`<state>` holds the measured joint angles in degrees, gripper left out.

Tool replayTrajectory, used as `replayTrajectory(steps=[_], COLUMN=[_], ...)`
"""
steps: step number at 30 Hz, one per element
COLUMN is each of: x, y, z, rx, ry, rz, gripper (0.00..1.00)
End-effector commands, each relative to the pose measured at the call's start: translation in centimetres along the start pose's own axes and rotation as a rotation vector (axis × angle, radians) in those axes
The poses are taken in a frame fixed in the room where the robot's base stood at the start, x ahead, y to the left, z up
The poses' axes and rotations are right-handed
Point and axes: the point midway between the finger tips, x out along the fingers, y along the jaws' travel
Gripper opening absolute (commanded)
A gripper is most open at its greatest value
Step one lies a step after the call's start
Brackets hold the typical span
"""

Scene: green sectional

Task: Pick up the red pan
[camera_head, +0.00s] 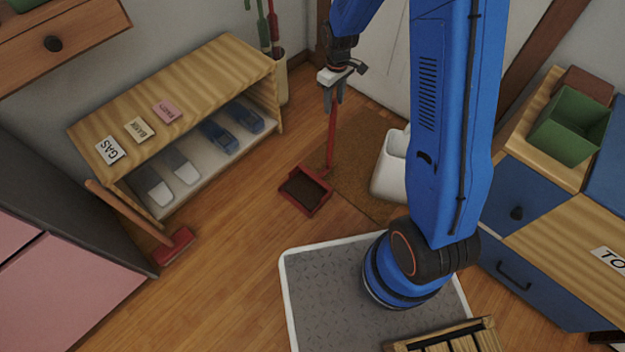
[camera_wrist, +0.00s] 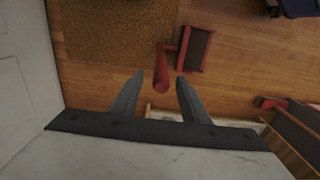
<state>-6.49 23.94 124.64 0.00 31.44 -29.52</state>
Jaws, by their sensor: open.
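The red pan (camera_head: 305,190) is a dustpan with a dark inside and a tall upright red handle (camera_head: 332,135). It stands on the wood floor beside the brown mat. In the wrist view the pan (camera_wrist: 195,48) lies beyond my fingers, and its handle top (camera_wrist: 161,82) points up between them. My gripper (camera_head: 333,100) hangs over the top of the handle, pointing down. In the wrist view its two grey fingers (camera_wrist: 160,85) are apart, with the handle end between them and not clearly touched.
A wooden shelf (camera_head: 215,70) with labels and slippers stands left. A red broom (camera_head: 175,246) leans near a dark cabinet. A blue drawer unit (camera_head: 520,195) is far right.

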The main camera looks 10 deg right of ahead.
Motion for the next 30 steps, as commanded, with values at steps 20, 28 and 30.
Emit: replayTrajectory(steps=[20,28,30], x=[5.8,5.8,5.8], y=[-0.1,-0.1,-0.1], z=[0.2,0.2,0.2], rx=[0.000,0.000,0.000], ry=[0.000,0.001,0.001], rz=[0.000,0.000,0.000], gripper=[0.41,0.27,0.10])
